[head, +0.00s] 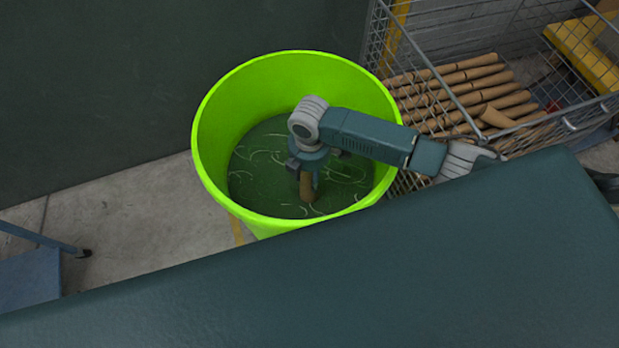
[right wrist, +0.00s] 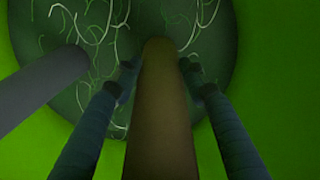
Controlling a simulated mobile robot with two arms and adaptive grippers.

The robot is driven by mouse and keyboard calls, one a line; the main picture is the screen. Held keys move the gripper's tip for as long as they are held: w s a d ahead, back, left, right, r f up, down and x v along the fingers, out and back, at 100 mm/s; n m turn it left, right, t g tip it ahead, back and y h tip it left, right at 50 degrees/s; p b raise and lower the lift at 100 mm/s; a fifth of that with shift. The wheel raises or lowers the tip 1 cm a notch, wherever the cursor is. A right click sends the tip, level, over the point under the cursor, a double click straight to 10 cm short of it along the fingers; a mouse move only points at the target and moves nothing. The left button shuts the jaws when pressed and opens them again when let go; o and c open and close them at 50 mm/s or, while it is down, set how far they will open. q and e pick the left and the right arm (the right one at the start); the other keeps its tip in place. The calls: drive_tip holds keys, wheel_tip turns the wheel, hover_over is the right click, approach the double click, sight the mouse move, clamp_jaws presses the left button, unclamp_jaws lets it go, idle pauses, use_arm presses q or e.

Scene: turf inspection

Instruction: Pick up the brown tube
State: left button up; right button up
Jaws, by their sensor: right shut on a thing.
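The brown tube (head: 306,188) is inside a bright green bin (head: 230,98), low over its dark green floor. My right gripper (head: 308,177) reaches down into the bin and is shut on the tube. In the right wrist view the brown tube (right wrist: 161,120) runs between the two dark fingers of the right gripper (right wrist: 159,76), its far end pointing at the bin floor. I cannot tell whether that end touches the floor. My left gripper is not in view.
A grey cylinder (right wrist: 40,88) shows at the left in the right wrist view. Pale curled strands lie on the bin floor. A wire cage (head: 460,100) with several brown tubes (head: 455,88) stands right of the bin.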

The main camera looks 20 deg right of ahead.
drive_tip(key=shift+r, duration=0.1)
wheel_tip(320, 180, up, 20)
drive_tip(key=shift+f+p, duration=0.1)
drive_tip(key=shift+p, duration=0.55)
wheel_tip(320, 180, up, 10)
drive_tip(key=p, duration=0.9)
drive_tip(key=shift+f, duration=0.15)
